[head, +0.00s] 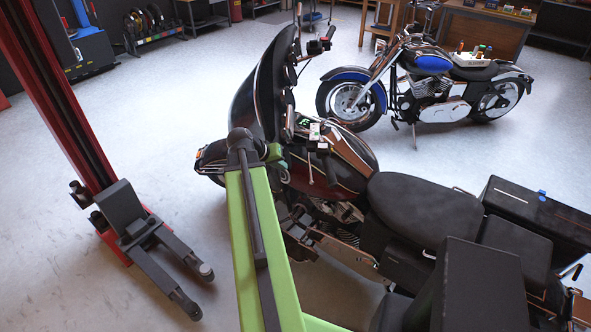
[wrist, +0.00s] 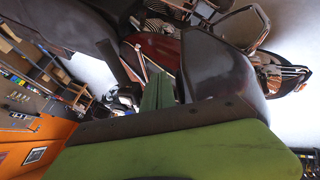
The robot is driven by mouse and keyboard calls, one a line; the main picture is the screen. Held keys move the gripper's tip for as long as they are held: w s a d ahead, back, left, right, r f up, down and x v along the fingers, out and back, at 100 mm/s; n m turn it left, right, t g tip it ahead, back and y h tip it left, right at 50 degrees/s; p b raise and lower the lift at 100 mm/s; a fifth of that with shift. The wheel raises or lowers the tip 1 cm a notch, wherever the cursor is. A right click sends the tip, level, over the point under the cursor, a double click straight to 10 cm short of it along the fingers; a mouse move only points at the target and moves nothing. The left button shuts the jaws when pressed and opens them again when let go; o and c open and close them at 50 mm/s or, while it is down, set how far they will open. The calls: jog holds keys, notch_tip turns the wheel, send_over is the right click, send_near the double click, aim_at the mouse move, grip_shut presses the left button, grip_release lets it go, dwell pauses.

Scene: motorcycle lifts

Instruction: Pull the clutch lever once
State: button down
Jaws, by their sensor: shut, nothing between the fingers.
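The near motorcycle (head: 420,207) stands with its windscreen (head: 270,90) toward the left of the head view. Its near-side handlebar controls (head: 318,135) show behind the screen. A thin lever (head: 310,168) hangs there and looks like the clutch lever, but it is small. The far-side handlebar (head: 320,46) is higher up. My gripper (head: 272,152) is at the end of my green arm, close to the windscreen's lower edge and left of that lever. In the wrist view my green fingers (wrist: 158,88) are together and empty. I cannot make out the lever in the wrist view.
A blue motorcycle (head: 430,65) stands behind on the right. A red post with dark lift arms (head: 130,215) stands on the left. Tool benches and racks line the back. The floor between the post and the near motorcycle is clear.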

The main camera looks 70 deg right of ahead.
jog(key=s+d+f+b, duration=0.5)
jog(key=d+f+b, duration=0.2)
jog(key=shift+s+d+f, duration=0.2)
jog(key=shift+s+f, duration=0.05)
jog(key=shift+f, duration=0.15)
